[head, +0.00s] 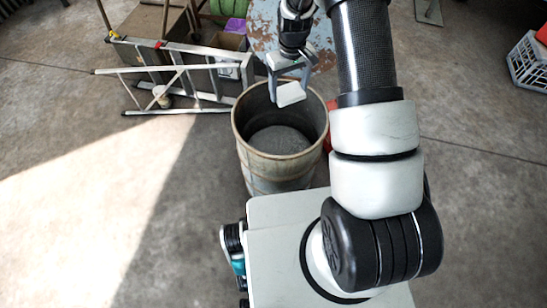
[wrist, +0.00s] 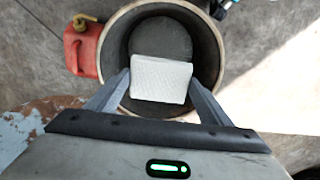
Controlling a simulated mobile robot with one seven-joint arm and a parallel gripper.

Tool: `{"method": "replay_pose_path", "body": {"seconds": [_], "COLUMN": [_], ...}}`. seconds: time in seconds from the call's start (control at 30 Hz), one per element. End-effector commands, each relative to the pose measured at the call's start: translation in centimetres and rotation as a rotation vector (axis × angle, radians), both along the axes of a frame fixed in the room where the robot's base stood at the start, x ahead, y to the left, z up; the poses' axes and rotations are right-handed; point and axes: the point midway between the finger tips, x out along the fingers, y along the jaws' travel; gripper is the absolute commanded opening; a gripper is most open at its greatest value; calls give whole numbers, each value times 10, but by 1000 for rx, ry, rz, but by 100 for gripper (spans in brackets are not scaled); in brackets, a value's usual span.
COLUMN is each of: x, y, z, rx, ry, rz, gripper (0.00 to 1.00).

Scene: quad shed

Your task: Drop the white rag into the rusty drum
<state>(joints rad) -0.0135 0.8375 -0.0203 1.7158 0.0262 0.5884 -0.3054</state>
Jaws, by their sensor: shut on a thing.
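The white rag (head: 291,94) is a small folded pad held between the fingers of my gripper (head: 290,88). In the wrist view the rag (wrist: 161,79) sits between the two fingertips (wrist: 160,82), with both fingers against its sides. The rusty drum (head: 252,166) stands upright and open-topped on the floor in front of me. In the head view the gripper and rag are over the drum's opening. In the wrist view the drum's rim (wrist: 214,50) surrounds the rag, and the dark drum floor shows behind it. The rag's exact height above the rim is unclear.
A folded aluminium ladder (head: 180,78) lies left of the drum. A peeling blue-and-rust surface (head: 266,28) is behind it. A red can (wrist: 84,52) stands close beside the drum. A white crate (head: 530,62) is at the far right.

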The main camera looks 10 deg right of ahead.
Motion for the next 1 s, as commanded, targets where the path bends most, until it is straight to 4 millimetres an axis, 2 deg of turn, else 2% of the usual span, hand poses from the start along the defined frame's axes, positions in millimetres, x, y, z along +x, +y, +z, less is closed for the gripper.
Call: {"method": "replay_pose_path", "body": {"seconds": [0.03, 0.2, 0.3, 0.47, 0.8, 1.0], "x": [13, 37, 42, 43, 43, 43], "y": [0, 0, 0, 0, 1, 1], "z": [-24, -35, -36, -41, -80, -93], "rx": [0, 0, 0, 1, 0, 1], "ry": [-3, -2, -1, 1, 2, -1], "rz": [25, 89, 106, 112, 110, 109], "gripper": [52, 52, 52, 52, 52, 52]}}
